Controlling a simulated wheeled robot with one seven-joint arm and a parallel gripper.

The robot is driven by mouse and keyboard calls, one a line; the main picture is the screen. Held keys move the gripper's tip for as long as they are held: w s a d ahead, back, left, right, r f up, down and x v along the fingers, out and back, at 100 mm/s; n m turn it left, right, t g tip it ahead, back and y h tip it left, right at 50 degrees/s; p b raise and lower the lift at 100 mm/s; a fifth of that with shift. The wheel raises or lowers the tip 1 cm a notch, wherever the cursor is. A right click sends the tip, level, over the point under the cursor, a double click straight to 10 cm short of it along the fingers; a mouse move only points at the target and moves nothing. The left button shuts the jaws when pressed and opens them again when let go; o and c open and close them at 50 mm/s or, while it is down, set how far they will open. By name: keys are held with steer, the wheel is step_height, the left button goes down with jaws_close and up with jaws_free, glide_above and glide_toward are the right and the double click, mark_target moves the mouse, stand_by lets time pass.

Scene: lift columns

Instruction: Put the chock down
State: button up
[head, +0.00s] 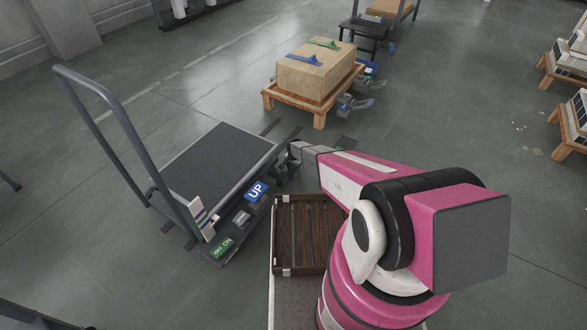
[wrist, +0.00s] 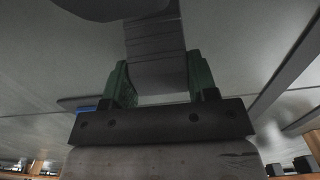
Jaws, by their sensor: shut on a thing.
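The chock (wrist: 157,45) is a grey, ribbed block in the wrist view. My gripper (wrist: 159,78) is shut on it, with a green finger on each side. In the head view my arm reaches away, and my gripper (head: 292,152) is beside the right edge of the dark-topped platform cart (head: 215,158). The chock is hard to make out there against dark parts of the cart. I cannot tell whether it touches the floor.
The cart has a tall grey handle on its left and a blue UP label (head: 256,191) in front. A slatted brown wooden tray (head: 300,235) lies below my arm. Beyond, a cardboard box (head: 313,75) sits on a low wooden stand (head: 292,106).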

steer(key=shift+f, duration=0.1)
steer(key=o, duration=1.2)
step_height(320, 180, up, 12)
steer(key=s+d+r+n, duration=0.2)
steer(key=s+d+r, duration=0.3)
steer(key=s+r, duration=0.6)
steer(key=s+d+r+n, duration=0.2)
steer(key=s+d+r, duration=0.4)
steer(key=s+r, duration=0.4)
steer(key=s+d+r+n, duration=0.2)
steer(key=s+d+r, duration=0.3)
steer(key=s+r, duration=0.6)
steer(key=shift+s+d+r+n, duration=0.1)
steer(key=shift+r+n, duration=0.05)
steer(key=shift+r, duration=1.2)
steer(key=shift+s+r+n, duration=0.1)
steer(key=shift+s+r, duration=0.05)
steer(key=shift+r, duration=1.25)
steer(key=shift+s+d+r+n, duration=0.1)
steer(key=shift+r+n, duration=0.05)
steer(key=shift+r, duration=1.2)
